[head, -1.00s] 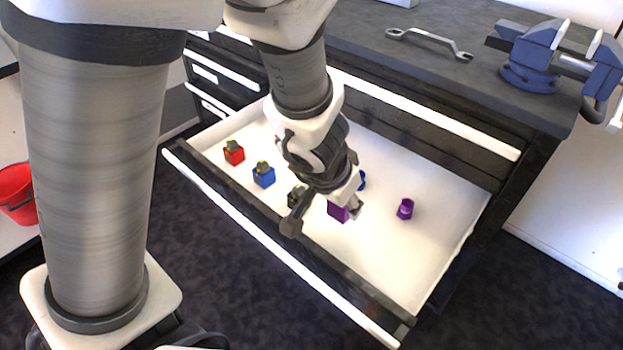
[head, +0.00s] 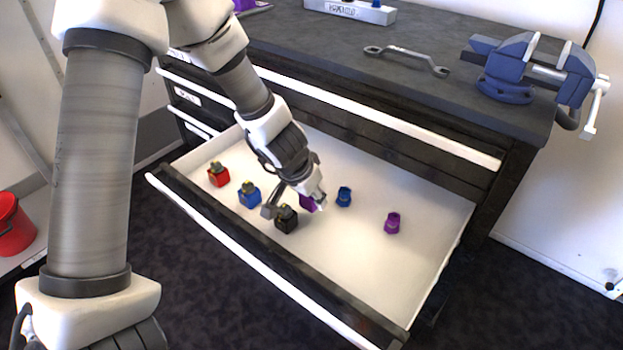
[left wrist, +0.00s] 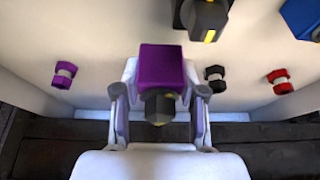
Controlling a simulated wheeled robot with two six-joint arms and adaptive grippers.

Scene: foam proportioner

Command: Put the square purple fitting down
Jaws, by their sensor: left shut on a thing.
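The square purple fitting (head: 307,203) is in my left gripper (head: 319,198), inside the open drawer (head: 420,270). In the left wrist view the purple fitting (left wrist: 165,65) shows as a purple block with a dark end, between the two fingers of the left gripper (left wrist: 160,98), which is shut on it. In the head view the gripper partly hides it. I cannot tell whether it touches the drawer floor. It is behind and right of the square black fitting (head: 286,219) and left of a small blue fitting (head: 344,197). My right gripper is not in view.
Square red (head: 219,175) and blue (head: 249,195) fittings stand at the drawer's left. A small purple fitting (head: 392,223) stands to the right. Small black (left wrist: 215,78) and red (left wrist: 280,81) fittings show in the wrist view.

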